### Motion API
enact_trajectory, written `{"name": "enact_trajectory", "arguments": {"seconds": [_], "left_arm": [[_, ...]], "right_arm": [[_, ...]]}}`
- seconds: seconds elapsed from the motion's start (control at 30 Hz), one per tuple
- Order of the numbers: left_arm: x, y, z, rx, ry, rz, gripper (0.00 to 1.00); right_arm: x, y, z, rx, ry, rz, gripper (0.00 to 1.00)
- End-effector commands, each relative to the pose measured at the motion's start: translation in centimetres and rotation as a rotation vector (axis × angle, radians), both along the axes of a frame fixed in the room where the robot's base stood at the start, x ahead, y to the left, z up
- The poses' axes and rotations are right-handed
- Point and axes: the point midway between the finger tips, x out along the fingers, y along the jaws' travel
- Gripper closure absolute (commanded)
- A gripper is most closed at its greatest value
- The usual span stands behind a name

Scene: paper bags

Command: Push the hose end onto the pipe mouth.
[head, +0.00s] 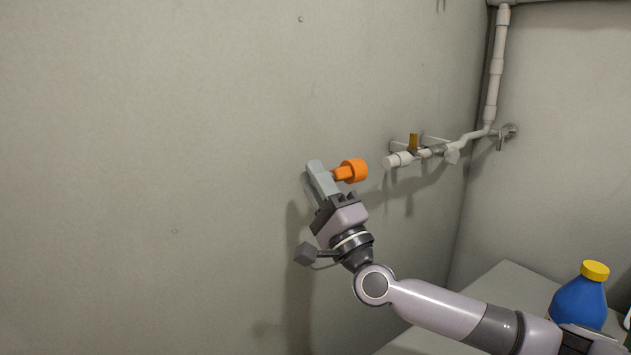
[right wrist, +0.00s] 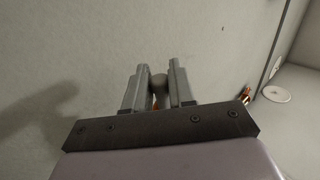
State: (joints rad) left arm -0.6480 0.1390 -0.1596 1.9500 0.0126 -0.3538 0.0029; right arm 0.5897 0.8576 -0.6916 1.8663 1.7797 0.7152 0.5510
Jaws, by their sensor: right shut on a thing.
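The orange hose end (head: 355,170) has a wide round collar and a narrower neck. My right gripper (head: 319,175) is shut on its neck, with the collar sticking out to the right, toward the pipe. The pipe mouth (head: 388,162) is the pale left end of the wall pipe. A clear gap separates it from the collar, at nearly the same height in the head view. In the right wrist view, my right gripper (right wrist: 157,88) has a grey round part and a bit of orange between its fingers; the collar is mostly hidden there. My left gripper is not in view.
The pipe carries an orange-brown valve handle (head: 413,142) and runs along the wall to an upright pipe (head: 496,70) in the corner. A blue bottle with a yellow cap (head: 595,271) stands on a pale surface (head: 510,283) at lower right. The left wall is bare.

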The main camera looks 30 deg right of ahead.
Motion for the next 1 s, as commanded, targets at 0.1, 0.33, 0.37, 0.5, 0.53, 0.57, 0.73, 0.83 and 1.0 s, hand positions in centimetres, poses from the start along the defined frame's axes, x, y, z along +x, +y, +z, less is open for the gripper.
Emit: {"name": "enact_trajectory", "arguments": {"seconds": [0.1,0.33,0.37,0.5,0.53,0.57,0.73,0.83,1.0], "left_arm": [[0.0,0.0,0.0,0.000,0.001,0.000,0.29],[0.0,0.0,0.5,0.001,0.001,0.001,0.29],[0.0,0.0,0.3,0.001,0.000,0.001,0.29],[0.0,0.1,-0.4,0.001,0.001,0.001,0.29],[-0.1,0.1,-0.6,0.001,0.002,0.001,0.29],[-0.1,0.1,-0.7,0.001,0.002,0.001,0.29],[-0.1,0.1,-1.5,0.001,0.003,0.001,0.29],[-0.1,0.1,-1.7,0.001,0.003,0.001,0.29],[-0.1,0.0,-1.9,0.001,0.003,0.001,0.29]], "right_arm": [[0.0,0.0,0.0,0.000,-0.001,0.000,1.00],[-0.1,-0.3,-0.1,0.000,0.000,-0.007,1.00],[0.0,-0.6,-0.2,-0.001,-0.001,-0.007,1.00],[0.1,-2.1,-0.3,-0.001,-0.001,-0.007,1.00],[0.1,-2.4,-0.3,-0.002,-0.001,-0.007,1.00],[0.1,-2.7,-0.3,-0.002,-0.001,-0.007,1.00],[0.3,-4.4,-0.3,-0.002,-0.002,-0.007,1.00],[0.3,-5.0,-0.2,-0.002,0.000,-0.005,1.00],[0.4,-5.5,-0.1,-0.001,-0.001,-0.005,1.00]]}}
